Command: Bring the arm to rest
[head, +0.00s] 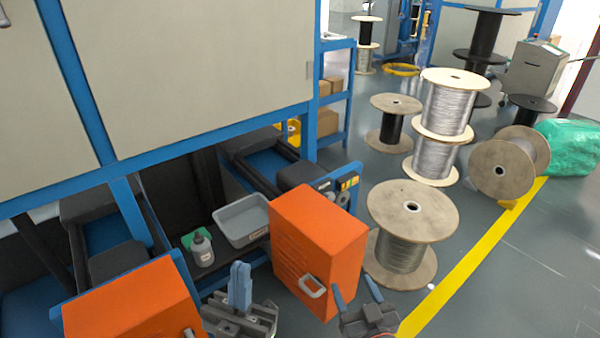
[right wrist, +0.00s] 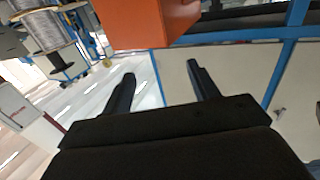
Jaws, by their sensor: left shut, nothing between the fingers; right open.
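My left gripper (head: 240,288) shows at the bottom of the head view, its blue fingers together and pointing up, with nothing between them. It appears in front of the gap between two orange boxes. My right gripper (head: 356,290) is at the bottom right of the head view, in front of the lower right of an orange box (head: 318,245) with a pale handle. Its two fingers stand apart and are empty. In the right wrist view its dark fingers (right wrist: 160,82) are also spread, with nothing between them.
A second orange box (head: 135,305) is at the lower left. A grey tray (head: 243,221) and a bottle (head: 202,250) sit on the machine's shelf between the boxes. Several cable spools stand at the right, the nearest spool (head: 412,208) beside the orange box. Open floor (head: 510,275) lies at the far right.

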